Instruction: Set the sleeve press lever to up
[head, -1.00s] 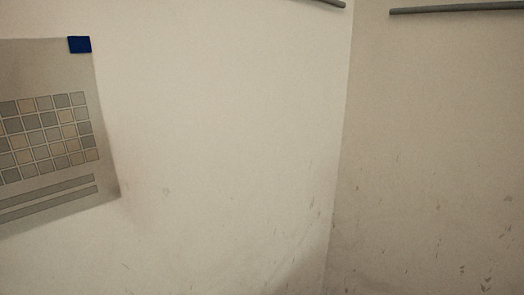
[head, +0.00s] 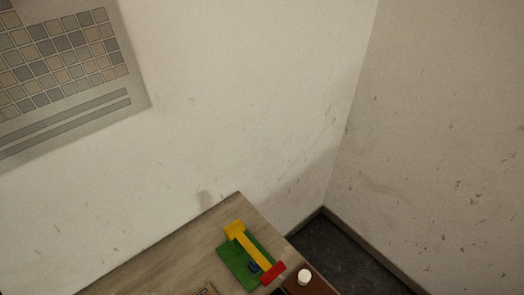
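What looks like the sleeve press (head: 238,268) stands near the far corner of the table, low in the head view. It has a green base, a yellow block at its back end and a yellow lever arm (head: 256,253) with a red handle (head: 272,273). The lever arm stretches from the yellow block over the base towards the lower right. From this angle I cannot tell whether it is raised or lowered. A small dark blue part sits beside the arm on the base. Neither of my grippers is in view.
The wooden table (head: 185,252) reaches a corner against the wall. A brown box or tray (head: 318,287) and a white cylinder (head: 304,277) are at the press's right. Dark floor (head: 345,255) shows beyond the table's right edge. A wall chart (head: 75,75) hangs at upper left.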

